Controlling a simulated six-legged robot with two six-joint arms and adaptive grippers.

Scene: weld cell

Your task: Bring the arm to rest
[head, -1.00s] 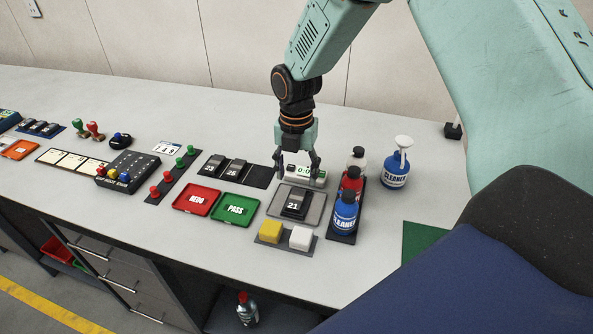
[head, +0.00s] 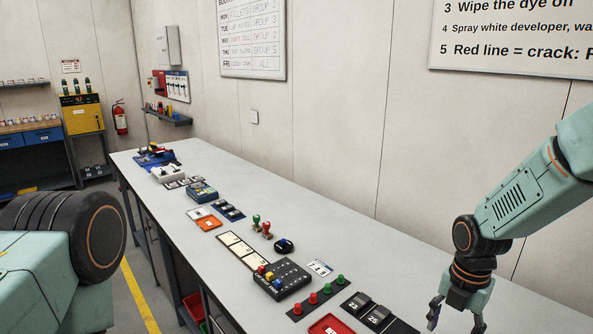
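My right arm comes in from the right, and its gripper (head: 456,322) hangs downward at the bottom edge of the head view. Its fingers stand apart, with nothing visible between them. The lower end of the gripper is at the picture edge, so what lies under it is hidden. It is to the right of the dark tray with the blocks marked 23 (head: 354,304) and 25 (head: 376,317). My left arm shows only as a large joint at the left; its gripper is out of view.
The long grey bench (head: 340,250) runs back to the left. On it are a black peg board (head: 282,281), red and green knobs (head: 312,298), stamps (head: 266,228), an orange tray (head: 209,224) and a blue device (head: 202,191). The bench strip along the wall is clear.

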